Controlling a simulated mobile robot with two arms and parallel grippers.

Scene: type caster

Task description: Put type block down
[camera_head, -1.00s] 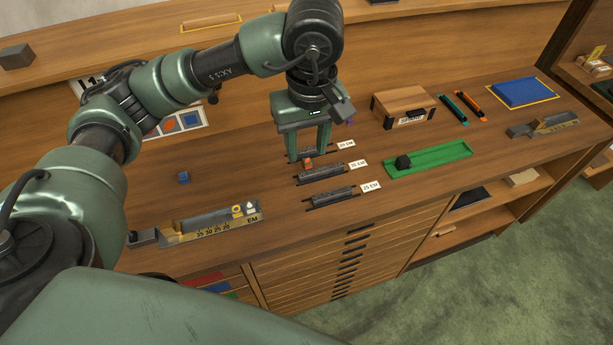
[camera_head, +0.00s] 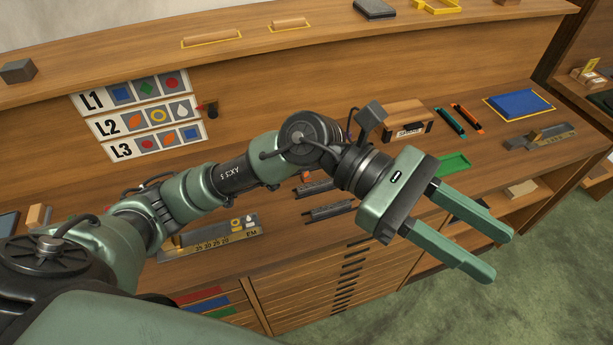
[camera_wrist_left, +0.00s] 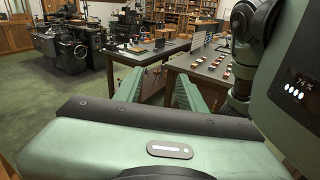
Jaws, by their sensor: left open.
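My left gripper (camera_head: 497,254) is open and empty. It is held out in front of the bench, past its front edge, with its fingers toward the lower right. In the left wrist view the fingers (camera_wrist_left: 158,88) stand apart with nothing between them. A small orange-red type block (camera_head: 305,177) shows at the back rack, partly covered by my arm. The grey racks (camera_head: 330,211) beside it are partly hidden. The green tray (camera_head: 453,163) is mostly behind my gripper, so its contents are hidden. My right gripper is not in view.
A composing stick (camera_head: 210,243) with small pieces lies at the front left. A wooden box (camera_head: 405,115), a blue slab (camera_head: 520,104) and another stick (camera_head: 538,137) stand to the right. The chart (camera_head: 140,115) hangs at the back. Open floor lies front right.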

